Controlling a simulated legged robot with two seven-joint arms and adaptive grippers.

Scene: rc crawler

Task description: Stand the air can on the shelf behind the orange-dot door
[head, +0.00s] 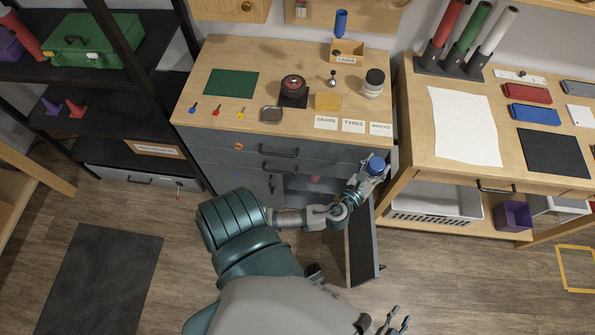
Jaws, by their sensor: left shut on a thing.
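My left gripper (373,171) is shut on the blue air can (376,164), in front of the workbench cabinet's right end. Only the can's blue upper part shows clearly; the fingers hide the rest. A grey cabinet door (361,245) stands swung open below the gripper. The opening beside it (308,186) is dark, with a small pinkish thing inside, partly hidden by my arm.
The workbench top (225,120) holds a green mat, small tools, a black-and-red wheel and labelled cards. A second table (415,150) stands right, with a white basket (435,203) below. A black shelf rack (120,100) stands left. Floor is open around a dark mat (95,280).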

